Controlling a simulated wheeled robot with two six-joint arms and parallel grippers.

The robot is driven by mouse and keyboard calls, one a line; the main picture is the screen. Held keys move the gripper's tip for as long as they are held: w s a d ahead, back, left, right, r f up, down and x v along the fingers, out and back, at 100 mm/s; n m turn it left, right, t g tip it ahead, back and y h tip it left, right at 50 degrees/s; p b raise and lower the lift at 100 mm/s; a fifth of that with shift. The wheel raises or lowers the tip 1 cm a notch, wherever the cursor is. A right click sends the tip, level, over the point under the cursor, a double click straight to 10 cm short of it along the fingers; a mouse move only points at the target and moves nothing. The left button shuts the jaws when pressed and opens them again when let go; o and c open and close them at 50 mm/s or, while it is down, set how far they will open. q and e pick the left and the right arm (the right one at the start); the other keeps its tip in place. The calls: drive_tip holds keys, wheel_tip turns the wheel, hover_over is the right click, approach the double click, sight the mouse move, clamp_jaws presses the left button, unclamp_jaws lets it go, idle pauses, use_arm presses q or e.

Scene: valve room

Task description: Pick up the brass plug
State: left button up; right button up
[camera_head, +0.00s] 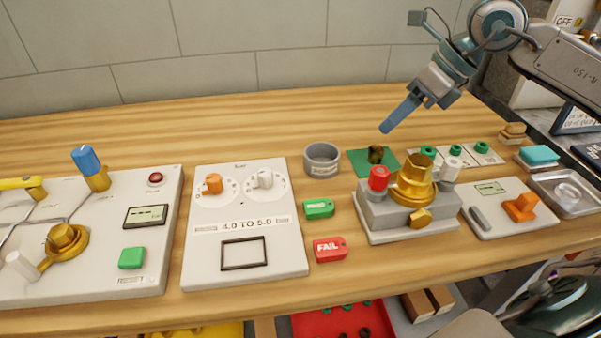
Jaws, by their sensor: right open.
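A small dark brass piece (376,154), which looks like the brass plug, stands on a green mat (358,163) at the back of the bench, right of centre. My right gripper (387,130) reaches in from the upper right, with its blue fingers pointing down and left. It is open and empty, above the bench and apart from the brass piece. A grey valve block (390,212) in front carries a large brass body (414,180), a brass hex fitting (421,218) and a red cap (379,178). My left gripper is out of view.
A grey ring-shaped cup (322,158) stands left of the mat. Green (319,208) and red FAIL (330,249) tags lie between the dial panel (210,255) and the valve block. Several green-topped pieces stand right of the mat. Bare wood lies behind the panels.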

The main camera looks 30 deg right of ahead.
sight(380, 149)
drive_tip(key=d+f+h, duration=0.1)
drive_tip(key=f, duration=0.1)
drive_tip(key=d+f, duration=0.1)
drive_tip(key=f, duration=0.1)
drive_tip(key=w+d+f+h, duration=0.1)
drive_tip(key=f, duration=0.1)
drive_tip(key=shift+w+h+p, duration=0.1)
drive_tip(key=shift+h+p, duration=0.2)
drive_tip(key=shift+w+d, duration=0.1)
drive_tip(key=shift+d, duration=0.05)
drive_tip(key=shift+w+a+f+m+p, duration=0.15)
drive_tip(key=shift+a+f+m+p, duration=0.15)
drive_tip(key=shift+p, duration=0.65)
drive_tip(key=shift+w+a+f+p, duration=0.15)
drive_tip(key=shift+a+p, duration=0.05)
drive_tip(key=shift+p, duration=0.35)
drive_tip(key=shift+w+f, duration=0.1)
drive_tip(key=shift+f, duration=0.15)
drive_tip(key=shift+w+a+f, duration=0.35)
drive_tip(key=shift+a+f, duration=0.05)
drive_tip(key=shift+f, duration=0.15)
drive_tip(key=shift+x, duration=1.05)
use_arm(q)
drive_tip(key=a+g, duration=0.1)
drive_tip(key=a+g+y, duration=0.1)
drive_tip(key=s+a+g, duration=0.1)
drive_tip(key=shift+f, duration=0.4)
